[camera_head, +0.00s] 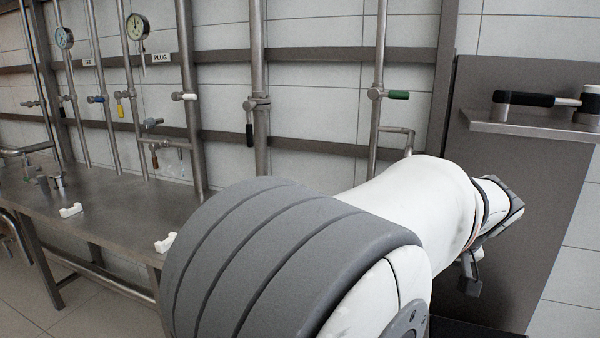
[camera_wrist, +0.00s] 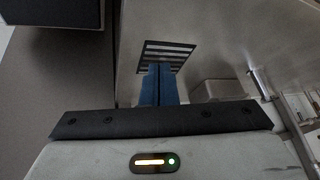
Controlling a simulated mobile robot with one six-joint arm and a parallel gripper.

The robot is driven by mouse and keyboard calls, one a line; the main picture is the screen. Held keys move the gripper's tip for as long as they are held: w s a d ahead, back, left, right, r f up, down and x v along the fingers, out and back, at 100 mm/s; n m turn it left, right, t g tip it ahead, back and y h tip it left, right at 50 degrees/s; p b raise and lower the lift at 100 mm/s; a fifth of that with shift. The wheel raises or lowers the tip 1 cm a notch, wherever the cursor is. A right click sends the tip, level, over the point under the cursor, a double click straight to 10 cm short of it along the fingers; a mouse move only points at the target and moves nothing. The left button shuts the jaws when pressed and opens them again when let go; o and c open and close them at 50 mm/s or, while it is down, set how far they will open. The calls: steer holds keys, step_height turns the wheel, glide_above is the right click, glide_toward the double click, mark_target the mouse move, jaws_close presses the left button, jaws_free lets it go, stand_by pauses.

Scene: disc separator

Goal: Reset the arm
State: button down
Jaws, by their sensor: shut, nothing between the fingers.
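My gripper (camera_wrist: 160,72) shows in the wrist view as two blue fingers side by side, touching and empty. They point at a metal surface bearing a dark square panel with pale stripes (camera_wrist: 168,56). I cannot tell how far the fingertips are from it. In the head view my white and grey arm reaches to the right and hides much of the middle. Its far end is by the dark grey panel (camera_head: 545,200) on the right, and the fingers cannot be made out there.
A steel table (camera_head: 120,205) stands at left with two small white blocks (camera_head: 70,211) on it. Pipes with gauges (camera_head: 138,27) and coloured valve handles (camera_head: 398,95) line the tiled wall. A metal shelf (camera_head: 530,126) juts from the right panel, holding a black-handled item (camera_head: 525,99).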

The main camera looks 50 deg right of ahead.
steer(key=w+a+r+n+y+p, duration=0.1)
steer(key=w+a+r+n+p, duration=0.15)
steer(key=w+a, duration=0.4)
steer(key=w+a+r+n+g+y+p, duration=0.1)
steer(key=w+a+r+p, duration=0.1)
steer(key=w+a+p, duration=0.35)
steer(key=w+a+r+n+y+p, duration=0.1)
steer(key=w+a+r+p, duration=0.1)
steer(key=w+a, duration=0.5)
steer(key=a+r+n+p, duration=0.2)
steer(key=a+p, duration=0.3)
steer(key=a, duration=0.5)
steer(key=s+a+r+n+g+p, duration=0.1)
steer(key=a+r+n+p, duration=0.2)
steer(key=a, duration=0.8)
steer(key=shift+s+a+p, duration=0.3)
steer(key=shift+p, duration=0.6)
